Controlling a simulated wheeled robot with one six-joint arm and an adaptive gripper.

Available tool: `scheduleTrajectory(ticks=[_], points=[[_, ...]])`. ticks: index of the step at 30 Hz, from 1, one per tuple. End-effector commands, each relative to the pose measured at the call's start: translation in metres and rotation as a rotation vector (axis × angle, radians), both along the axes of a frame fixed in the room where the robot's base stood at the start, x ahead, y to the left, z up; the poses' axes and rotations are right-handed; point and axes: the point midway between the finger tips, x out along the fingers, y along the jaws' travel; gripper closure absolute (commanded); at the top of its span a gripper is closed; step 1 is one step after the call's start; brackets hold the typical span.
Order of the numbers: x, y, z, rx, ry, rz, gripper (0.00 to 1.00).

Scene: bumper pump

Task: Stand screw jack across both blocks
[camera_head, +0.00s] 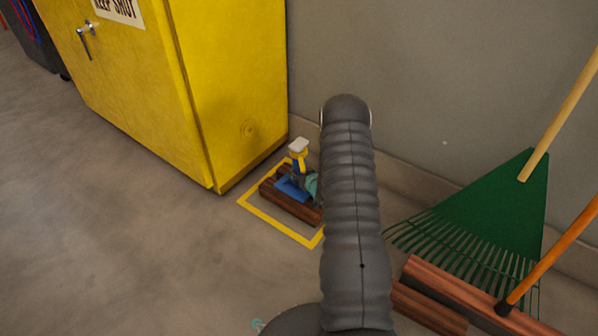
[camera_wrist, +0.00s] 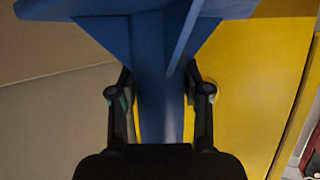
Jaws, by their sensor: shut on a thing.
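The screw jack (camera_head: 299,160) has a pale top plate, a yellow part below it and a blue base. It stands about upright, its base on or just above the brown wooden blocks (camera_head: 290,205) by the wall; any small gap cannot be made out. In the wrist view the jack's blue post (camera_wrist: 161,80), with side gussets and a wide plate, fills the space between my fingers. My gripper (camera_wrist: 160,100) is shut on this post. In the head view my arm hides the right part of the blocks and most of my gripper.
A yellow tape outline (camera_head: 272,222) surrounds the blocks on the floor. A yellow cabinet (camera_head: 235,90) stands close at the left, the grey wall (camera_head: 440,70) behind. A green rake (camera_head: 490,210) and a broom (camera_head: 490,315) lean at the right. Open floor (camera_head: 130,240) lies front left.

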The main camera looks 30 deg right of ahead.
Motion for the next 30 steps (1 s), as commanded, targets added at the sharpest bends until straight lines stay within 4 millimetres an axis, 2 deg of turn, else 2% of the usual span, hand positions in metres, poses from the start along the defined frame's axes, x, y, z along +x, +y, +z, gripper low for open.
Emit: scheduleTrajectory(ticks=[22,23,24,25,26,30], points=[[0.002,-0.001,-0.008,-0.002,-0.007,0.000,1.00],[0.000,0.000,-0.012,0.000,0.000,0.000,0.47],[0.000,0.000,-0.012,0.000,0.000,0.000,0.37],[0.000,0.000,-0.012,0.000,0.000,0.000,0.30],[0.000,0.000,-0.012,0.000,0.000,0.000,0.27],[0.000,0.000,-0.012,0.000,0.000,0.000,0.27]])
